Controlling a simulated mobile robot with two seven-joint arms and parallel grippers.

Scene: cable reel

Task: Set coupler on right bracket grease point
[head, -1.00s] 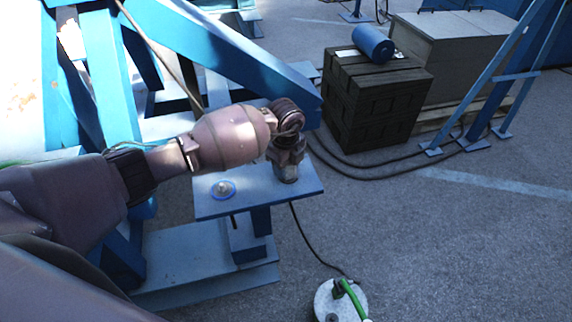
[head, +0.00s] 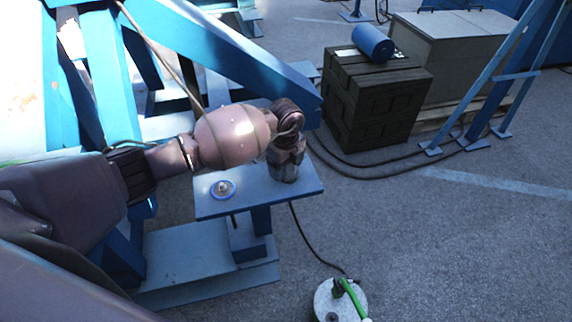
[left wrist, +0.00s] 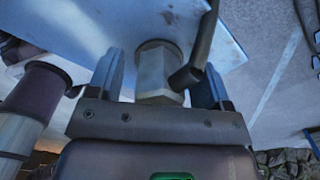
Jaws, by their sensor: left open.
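A blue bracket plate (head: 262,200) stands on a post in the middle of the head view. A small round fitting with a blue ring (head: 223,188) sits on its left part. My left gripper (head: 286,172) points down over the plate's right part. In the left wrist view its open fingers (left wrist: 160,82) stand on either side of a metal coupler (left wrist: 153,72) with a hex collar. A dark bent hose fitting (left wrist: 200,50) is beside the coupler. The coupler's far end is against or close to the plate; I cannot tell which. My right gripper is not in view.
A blue slanted beam (head: 215,45) runs above and behind my left arm. Dark stacked crates (head: 372,100) with a blue roll (head: 373,43) stand at the back right. A round pale base with a green handle (head: 335,300) is on the ground at the front. Open ground lies at the right.

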